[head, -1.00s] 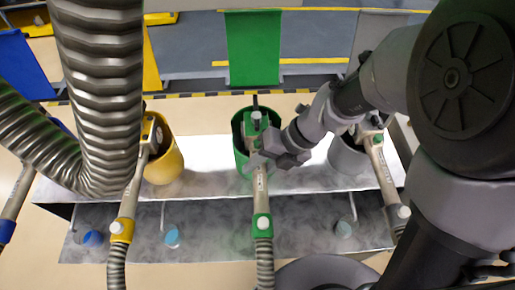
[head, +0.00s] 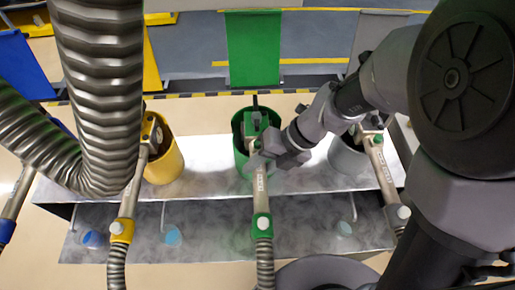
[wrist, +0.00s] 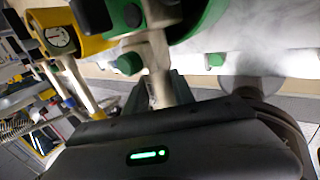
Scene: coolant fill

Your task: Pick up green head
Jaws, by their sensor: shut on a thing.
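The green head (head: 262,190) is a pale metal nozzle with a green collar and green parts at its top. It sits with its top end in the green holder (head: 240,152), and its ribbed hose (head: 265,262) runs down toward me. My gripper (head: 268,152) reaches it from the right, just below the top end, and is shut on it. In the wrist view, my gripper's fingers (wrist: 160,90) close around the pale neck of the green head (wrist: 158,58). The fingertips are partly hidden there.
A yellow head (head: 130,195) in a yellow holder (head: 165,165) stands to the left. A grey holder (head: 348,156) with another head (head: 382,172) stands to the right. Thick ribbed hoses (head: 100,90) block the left side. Vapour drifts over the metal bench (head: 210,188).

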